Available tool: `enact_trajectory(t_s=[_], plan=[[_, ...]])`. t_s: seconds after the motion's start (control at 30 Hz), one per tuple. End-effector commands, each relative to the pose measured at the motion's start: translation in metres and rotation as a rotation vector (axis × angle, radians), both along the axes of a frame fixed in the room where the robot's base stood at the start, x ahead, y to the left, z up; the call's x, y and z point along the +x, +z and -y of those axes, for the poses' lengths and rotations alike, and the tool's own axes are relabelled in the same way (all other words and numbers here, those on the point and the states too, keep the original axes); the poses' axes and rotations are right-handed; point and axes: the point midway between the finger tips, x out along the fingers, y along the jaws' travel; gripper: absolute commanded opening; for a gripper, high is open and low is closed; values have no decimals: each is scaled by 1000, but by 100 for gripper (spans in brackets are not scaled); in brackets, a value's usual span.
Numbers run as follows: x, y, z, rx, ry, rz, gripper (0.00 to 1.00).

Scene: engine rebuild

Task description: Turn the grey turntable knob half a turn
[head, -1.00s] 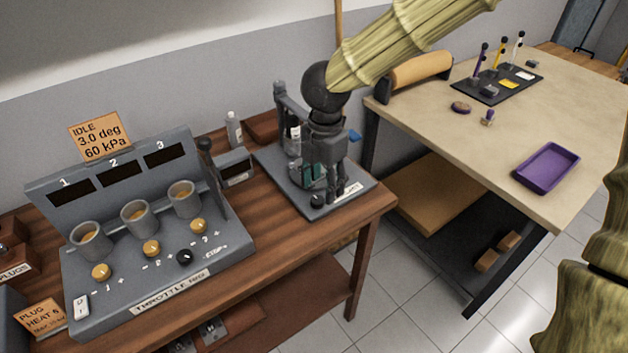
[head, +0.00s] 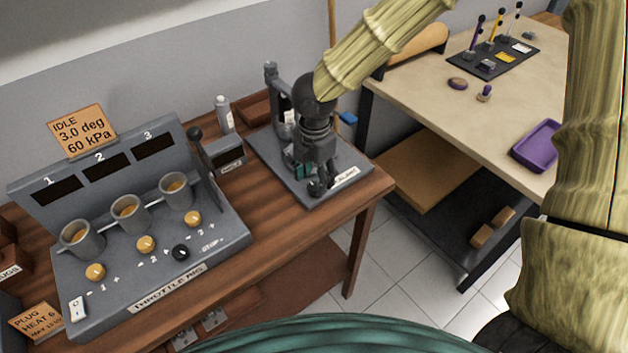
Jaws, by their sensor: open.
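My gripper (head: 318,178) points down over the front of a grey base plate (head: 278,171) at the right end of the wooden bench. It is open. A small dark round knob (head: 315,189) sits near the plate's front corner, at the fingertips. The gripper partly hides it, and I cannot tell whether the fingers touch it. A teal part (head: 301,170) on the same plate shows just behind the gripper and is mostly hidden. A white label (head: 345,178) lies on the plate to the right of the knob.
A grey upright stand (head: 272,90) rises at the plate's back. The throttle rig (head: 120,290) with cups and knobs stands to the left. A small grey box (head: 222,157) and a spray bottle (head: 223,115) stand between. A beige table (head: 440,110) with a purple tray (head: 538,146) is at the right.

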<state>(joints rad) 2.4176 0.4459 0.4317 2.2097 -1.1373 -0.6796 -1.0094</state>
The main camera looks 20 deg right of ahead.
Motion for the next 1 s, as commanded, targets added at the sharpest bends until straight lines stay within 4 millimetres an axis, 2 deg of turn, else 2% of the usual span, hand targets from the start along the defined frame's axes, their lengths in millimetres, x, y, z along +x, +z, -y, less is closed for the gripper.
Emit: enact_trajectory(t_s=[0.23,0.63,0.67,0.9,1.0], plan=[[0,-21,-1,-1,1,-2,53],[1,-26,-1,0,1,0,53],[1,-26,-1,0,1,0,51],[0,-26,-1,-1,1,-1,8],[0,-26,-1,-1,1,-1,7]])
